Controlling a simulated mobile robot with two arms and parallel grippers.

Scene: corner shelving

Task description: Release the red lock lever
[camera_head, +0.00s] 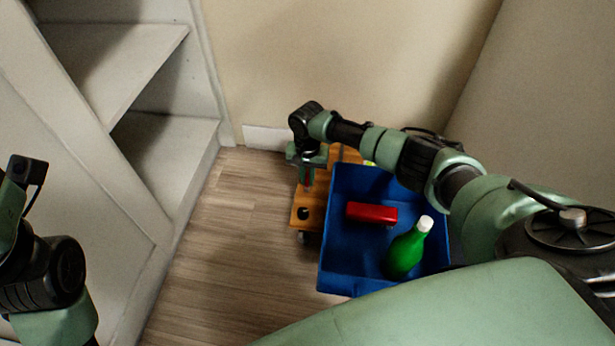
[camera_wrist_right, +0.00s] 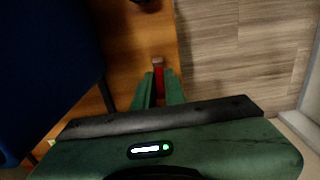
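The red lock lever (camera_head: 308,178) is a small upright red piece on the wooden dolly (camera_head: 304,218), near its left edge. My right gripper (camera_head: 308,172) points down at it from above. In the right wrist view the lever (camera_wrist_right: 159,80) sits between my two green fingers (camera_wrist_right: 158,92), which are close together on either side of it, with its brownish end showing beyond the tips. My right gripper looks shut on it. The lever's base is partly hidden. My left arm is at the left edge of the head view; its fingers do not show.
A blue crate (camera_head: 334,262) on the right of the dolly holds a red box (camera_head: 371,212) and a green bottle (camera_head: 405,252) with a white cap. White shelving (camera_head: 120,70) stands at the left. The wooden floor (camera_head: 215,240) between them is clear. Walls close the corner behind.

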